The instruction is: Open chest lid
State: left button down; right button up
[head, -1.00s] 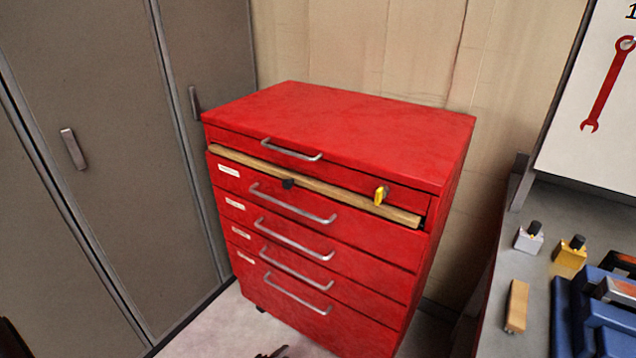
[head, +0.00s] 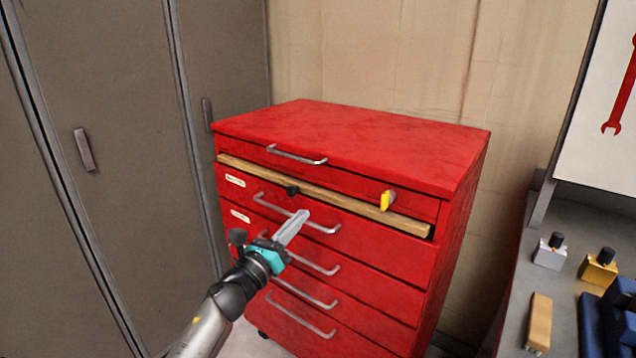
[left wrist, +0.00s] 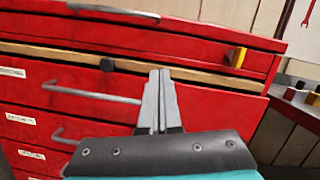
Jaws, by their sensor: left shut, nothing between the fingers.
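The red tool chest (head: 350,150) stands against the wall with its flat top lid (head: 380,138) down. The lid's front handle (head: 297,155) is a silver bar; it also shows in the left wrist view (left wrist: 115,13). A yellow latch or key (head: 387,201) sits on the right of the front, also in the left wrist view (left wrist: 238,57). My left gripper (head: 303,214) is shut and empty, in front of the upper drawers and below the lid handle. In the left wrist view its fingertips (left wrist: 160,72) point at the wooden strip. My right gripper is not in view.
A wooden strip (head: 340,197) with a black knob (head: 292,190) runs under the lid section. Drawer handles (head: 297,214) stick out below. Grey lockers (head: 100,100) stand at the left.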

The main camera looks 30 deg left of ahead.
aim_at(329, 165)
pick_arm(q)
jog(key=x, duration=0.9)
jog(key=shift+w+r+b, duration=0.1)
jog(key=shift+w+b, duration=0.2)
jog(key=shift+b, duration=0.1)
jog(key=shift+a+r+p, duration=0.2)
jog(key=shift+r+p, duration=0.25)
jog(key=shift+r, duration=0.3)
jog(key=shift+s+r, duration=0.1)
jog(key=shift+r, duration=0.15)
jog(key=shift+a+r+p, duration=0.25)
jog(key=shift+r+p, duration=0.25)
jog(key=shift+r, duration=0.4)
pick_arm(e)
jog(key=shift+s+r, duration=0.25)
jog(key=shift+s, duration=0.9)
